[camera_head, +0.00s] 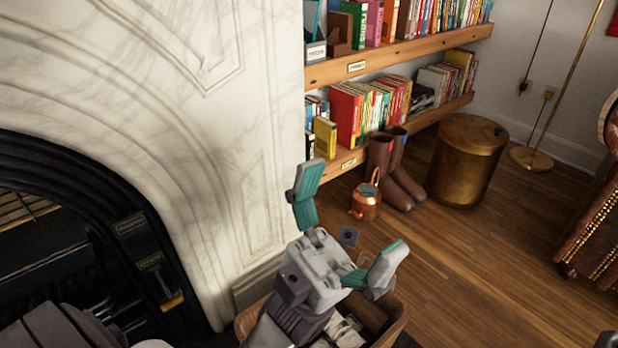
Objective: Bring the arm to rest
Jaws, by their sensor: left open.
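My left gripper (352,212) is open, with its two grey and teal fingers spread wide apart. Nothing shows between the fingers. It reaches up from the bottom of the view, in front of the marble fireplace's right edge and over a brown box or basket. The box is partly hidden by the gripper and its wrist. My right gripper cannot be made out.
A brown basket (395,333) with pale and brown contents is below the gripper. A copper kettle (365,203), brown boots (402,185) and a brass drum (467,160) stand beyond. Bookshelves (400,51) hang behind. A leather chair (594,235) is at right. The wooden floor (480,275) between is clear.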

